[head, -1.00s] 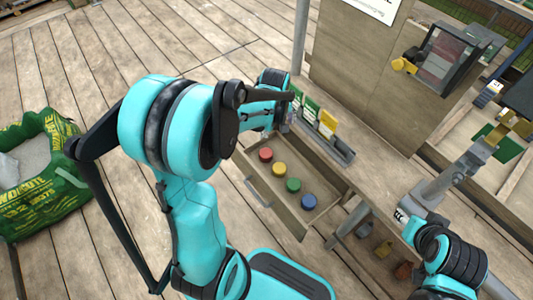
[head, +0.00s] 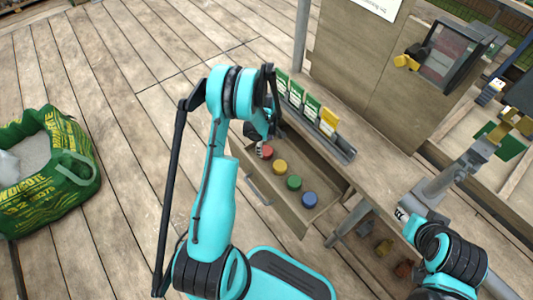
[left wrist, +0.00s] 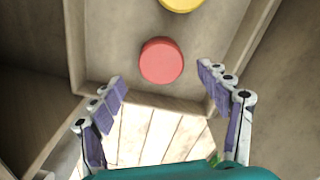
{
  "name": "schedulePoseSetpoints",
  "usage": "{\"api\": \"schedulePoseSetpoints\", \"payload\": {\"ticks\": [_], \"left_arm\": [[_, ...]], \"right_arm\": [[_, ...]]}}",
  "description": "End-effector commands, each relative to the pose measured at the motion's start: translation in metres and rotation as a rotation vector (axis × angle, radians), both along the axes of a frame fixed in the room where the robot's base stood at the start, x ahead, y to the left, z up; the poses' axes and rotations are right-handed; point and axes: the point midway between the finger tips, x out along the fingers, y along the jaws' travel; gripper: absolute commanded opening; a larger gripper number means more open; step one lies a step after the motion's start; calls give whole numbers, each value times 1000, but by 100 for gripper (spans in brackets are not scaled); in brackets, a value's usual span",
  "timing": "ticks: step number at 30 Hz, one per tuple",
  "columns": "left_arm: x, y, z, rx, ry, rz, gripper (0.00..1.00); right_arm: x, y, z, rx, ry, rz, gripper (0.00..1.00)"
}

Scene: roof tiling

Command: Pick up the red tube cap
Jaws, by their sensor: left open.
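The red tube cap (head: 267,152) is a round disc in the open drawer (head: 298,218), in the corner at the drawer's left end. My left gripper (head: 262,147) is right at the cap in the head view and partly covers it. In the left wrist view the red cap (left wrist: 161,60) lies just beyond and between the spread fingertips of my left gripper (left wrist: 160,84). The fingers are open and empty, with no visible contact. My right gripper (head: 402,215) is at the lower right by the bench; its fingers are too small to read.
A yellow cap (head: 280,167), a green cap (head: 294,183) and a blue cap (head: 309,200) follow in a row in the drawer. Green-and-white packets (head: 296,93) stand in a rack on the bench (head: 383,162) behind. A green bag (head: 68,165) sits on the floor at left.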

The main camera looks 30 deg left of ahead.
Motion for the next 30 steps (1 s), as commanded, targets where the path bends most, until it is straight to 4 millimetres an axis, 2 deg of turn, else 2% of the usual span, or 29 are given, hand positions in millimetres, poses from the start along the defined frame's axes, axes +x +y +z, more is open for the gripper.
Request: {"api": "schedulePoseSetpoints", "payload": {"ticks": [1, 3, 6, 14, 18, 19, 30], "left_arm": [[-1, -1, -12, 0, 0, -1, 76], [-3, -2, -25, 0, 0, -1, 76], [-3, -1, -37, 0, 0, -1, 76], [-3, -1, -39, 0, 0, -1, 76], [-3, -1, -39, 0, 0, -1, 39], [-3, -1, -39, 0, 0, -1, 35], [-3, -1, -37, 0, -1, -2, 35]], "right_arm": [[0, 0, -9, 0, 0, 0, 40], [0, 0, -17, 0, 0, 0, 40], [0, 0, -23, 0, 0, 0, 40], [0, 0, -22, 0, 0, 0, 40], [0, 0, -22, 0, 0, 0, 40], [0, 0, -22, 0, 0, 0, 40], [0, 0, -21, 0, 0, 0, 40]]}}
